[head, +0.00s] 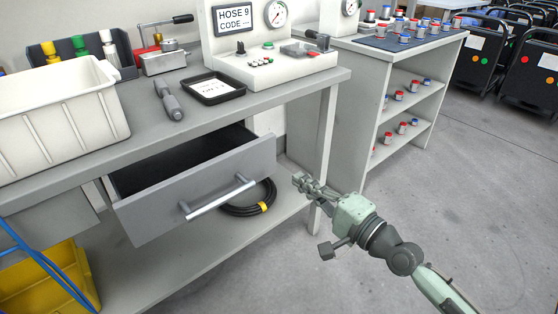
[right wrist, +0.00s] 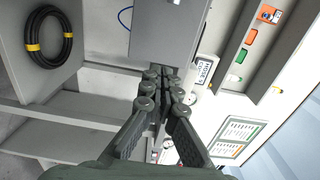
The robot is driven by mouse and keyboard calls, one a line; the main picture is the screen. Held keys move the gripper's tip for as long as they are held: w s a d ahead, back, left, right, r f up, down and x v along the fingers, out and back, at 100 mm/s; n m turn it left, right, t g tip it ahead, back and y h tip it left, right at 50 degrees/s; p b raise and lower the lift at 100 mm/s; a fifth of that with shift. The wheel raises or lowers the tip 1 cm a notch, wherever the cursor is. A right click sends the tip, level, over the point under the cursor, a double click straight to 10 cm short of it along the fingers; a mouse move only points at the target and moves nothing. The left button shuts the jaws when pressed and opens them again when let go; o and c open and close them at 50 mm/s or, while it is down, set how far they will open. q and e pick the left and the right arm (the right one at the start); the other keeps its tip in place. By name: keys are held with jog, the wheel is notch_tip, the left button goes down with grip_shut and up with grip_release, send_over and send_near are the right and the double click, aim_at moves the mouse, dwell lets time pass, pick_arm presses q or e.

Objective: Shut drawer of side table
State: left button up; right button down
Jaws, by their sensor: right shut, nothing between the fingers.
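The side table's grey drawer (head: 195,192) stands well open, its dark inside showing behind the front panel. A silver bar handle (head: 218,197) is fixed across the front. My right gripper (head: 299,182) is shut and empty, just right of the drawer front's right end and apart from it in the head view. In the right wrist view the closed fingertips (right wrist: 165,76) point at the lower edge of a grey panel that looks like the drawer front (right wrist: 163,38); whether they touch it I cannot tell. My left gripper is not in view.
The side table top (head: 190,120) holds a white bin (head: 60,115), a black tray (head: 213,88) and a test panel (head: 265,70). A table leg (head: 325,150) stands behind my right gripper. A coiled black cable (head: 250,207) lies on the lower shelf.

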send_near(248, 140)
jog(key=v, duration=0.3)
jog(key=shift+s+a+f+p, duration=0.1)
jog(key=shift+s+p, duration=0.05)
jog(key=shift+p, duration=0.15)
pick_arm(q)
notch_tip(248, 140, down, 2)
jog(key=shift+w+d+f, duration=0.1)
pick_arm(e)
jog(key=shift+w+a, duration=0.25)
jog(key=shift+w, duration=0.1)
jog(key=shift+w+a, duration=0.2)
jog(key=shift+w, duration=0.15)
jog(key=x, duration=0.4)
jog(key=b+x, duration=0.2)
jog(key=x, duration=0.5)
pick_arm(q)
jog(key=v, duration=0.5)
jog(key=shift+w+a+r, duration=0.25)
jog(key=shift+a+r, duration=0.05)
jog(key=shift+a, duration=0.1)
pick_arm(e)
jog(key=shift+r, duration=0.2)
